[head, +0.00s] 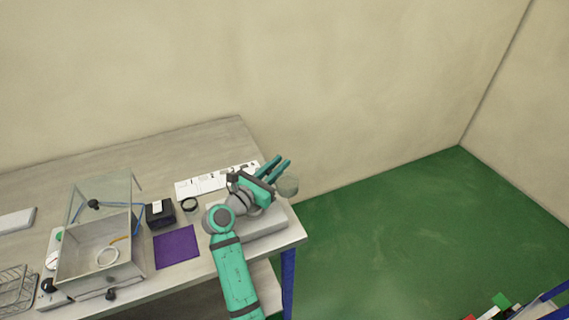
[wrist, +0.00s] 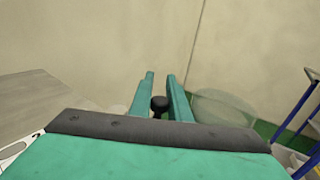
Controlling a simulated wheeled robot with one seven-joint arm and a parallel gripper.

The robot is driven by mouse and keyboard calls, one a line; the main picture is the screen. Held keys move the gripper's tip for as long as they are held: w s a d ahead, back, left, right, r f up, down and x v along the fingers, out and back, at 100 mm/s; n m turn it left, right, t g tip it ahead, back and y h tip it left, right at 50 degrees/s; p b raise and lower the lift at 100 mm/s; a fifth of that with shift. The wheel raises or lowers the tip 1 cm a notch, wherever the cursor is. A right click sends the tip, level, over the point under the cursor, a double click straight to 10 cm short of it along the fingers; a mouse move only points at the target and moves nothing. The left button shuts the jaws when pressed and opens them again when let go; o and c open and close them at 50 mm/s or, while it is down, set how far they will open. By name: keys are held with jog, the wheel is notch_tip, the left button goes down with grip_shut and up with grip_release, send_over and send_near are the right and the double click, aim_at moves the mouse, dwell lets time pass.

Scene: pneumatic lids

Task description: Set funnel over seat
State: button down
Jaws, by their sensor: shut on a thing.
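My gripper (head: 280,169) is raised above the right end of the bench. In the wrist view my gripper (wrist: 160,88) has its two teal fingers close together around a small black knob (wrist: 160,104). A pale, see-through round piece (wrist: 225,106) shows just right of the fingers; it also shows in the head view (head: 287,187). It looks like the funnel, but its join to the knob is hidden. I cannot tell which is the seat.
The grey box (head: 80,272) has a clear lid (head: 112,190) standing raised, with a black knob on it. A black device (head: 160,213), a purple mat (head: 177,246) and white cards (head: 205,184) lie between box and arm. A wire rack (head: 15,290) stands far left.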

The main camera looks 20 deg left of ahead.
jog(key=shift+s, duration=0.1)
jog(key=c, duration=2)
grip_release()
jog(key=v, duration=1.1)
